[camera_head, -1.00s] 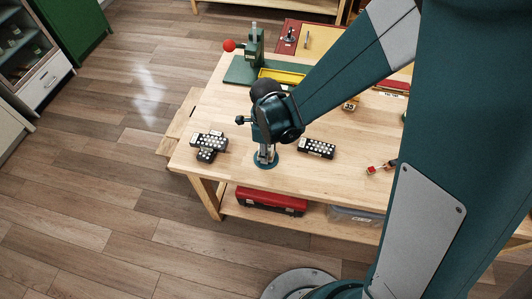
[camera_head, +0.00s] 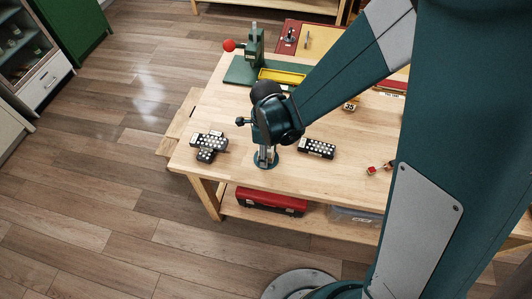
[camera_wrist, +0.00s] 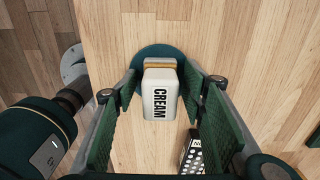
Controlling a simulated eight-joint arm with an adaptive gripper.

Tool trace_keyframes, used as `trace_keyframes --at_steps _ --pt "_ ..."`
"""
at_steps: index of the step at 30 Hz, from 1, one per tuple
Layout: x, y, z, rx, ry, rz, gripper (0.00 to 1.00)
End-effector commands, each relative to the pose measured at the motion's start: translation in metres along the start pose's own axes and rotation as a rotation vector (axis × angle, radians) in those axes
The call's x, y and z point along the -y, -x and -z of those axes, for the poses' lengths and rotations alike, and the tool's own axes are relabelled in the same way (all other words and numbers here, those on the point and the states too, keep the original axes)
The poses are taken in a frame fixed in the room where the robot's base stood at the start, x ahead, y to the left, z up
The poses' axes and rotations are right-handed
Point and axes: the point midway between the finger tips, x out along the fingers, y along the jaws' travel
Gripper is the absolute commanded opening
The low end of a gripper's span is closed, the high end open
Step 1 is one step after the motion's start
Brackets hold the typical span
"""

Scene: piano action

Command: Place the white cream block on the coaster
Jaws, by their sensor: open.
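The white cream block (camera_wrist: 160,95) shows in the wrist view with "CREAM" in black on its side and a tan band at its far edge. It appears to rest on the round dark teal coaster (camera_wrist: 152,52), whose far rim shows behind it. The coaster also shows in the head view (camera_head: 274,164), near the table's front left. My gripper (camera_wrist: 161,88) is open, with one green-padded finger on each side of the block and small gaps visible. In the head view my gripper (camera_head: 264,156) points down over the coaster and mostly hides the block.
Black blocks with white dots lie left of the coaster (camera_head: 208,143) and right of it (camera_head: 317,148). A green press with a red knob (camera_head: 229,45) and a yellow tray (camera_head: 283,76) stand behind. A small red item (camera_head: 374,169) lies at right. Bare wood surrounds the coaster.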

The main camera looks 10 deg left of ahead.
Motion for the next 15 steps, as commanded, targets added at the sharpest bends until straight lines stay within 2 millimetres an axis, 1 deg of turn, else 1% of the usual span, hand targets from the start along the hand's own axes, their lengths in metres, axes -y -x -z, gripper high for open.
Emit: trace_keyframes --at_steps 8,15 --pt "0.0 0.007 0.0 0.0 0.0 0.0 0.42" --pt "0.0 0.029 0.0 0.0 0.0 0.0 0.42"
